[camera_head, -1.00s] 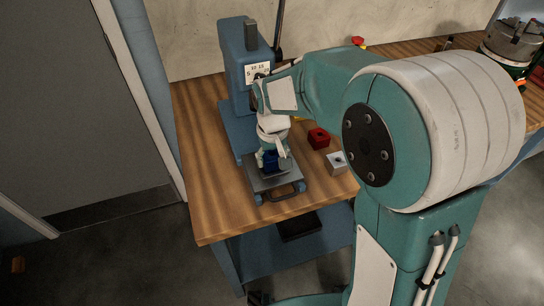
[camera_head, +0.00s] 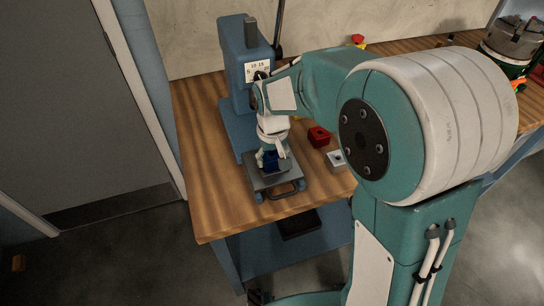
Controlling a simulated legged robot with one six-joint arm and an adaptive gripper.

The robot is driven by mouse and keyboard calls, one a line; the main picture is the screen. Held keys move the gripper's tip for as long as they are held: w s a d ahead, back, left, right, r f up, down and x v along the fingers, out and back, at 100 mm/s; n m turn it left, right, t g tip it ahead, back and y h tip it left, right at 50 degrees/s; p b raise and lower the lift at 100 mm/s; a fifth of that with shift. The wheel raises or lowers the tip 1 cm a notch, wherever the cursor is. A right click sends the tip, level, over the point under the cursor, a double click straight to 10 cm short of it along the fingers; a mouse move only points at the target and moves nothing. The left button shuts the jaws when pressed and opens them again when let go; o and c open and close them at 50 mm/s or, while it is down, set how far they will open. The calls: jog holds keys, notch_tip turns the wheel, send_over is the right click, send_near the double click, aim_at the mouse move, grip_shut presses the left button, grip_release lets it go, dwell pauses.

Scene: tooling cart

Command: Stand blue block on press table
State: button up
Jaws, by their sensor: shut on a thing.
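The blue block (camera_head: 271,160) is dark blue and partly hidden by my gripper. My gripper (camera_head: 271,155) points down and is shut on the block. The block is at or just above the grey plate of the press table (camera_head: 262,183); I cannot tell whether it touches. The press table is the small metal plate with a handle at the front of the blue press (camera_head: 240,70).
A red block (camera_head: 319,137) and a grey block (camera_head: 336,159) stand on the wooden bench (camera_head: 205,190) to the right of the press table. A red button (camera_head: 357,40) is at the back. My arm covers much of the bench's right side. The bench's left front is clear.

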jog(key=shift+f, duration=0.1)
dwell(0.6)
jog(key=o, duration=1.3)
jog(key=shift+c, duration=0.2)
jog(key=shift+r, duration=3)
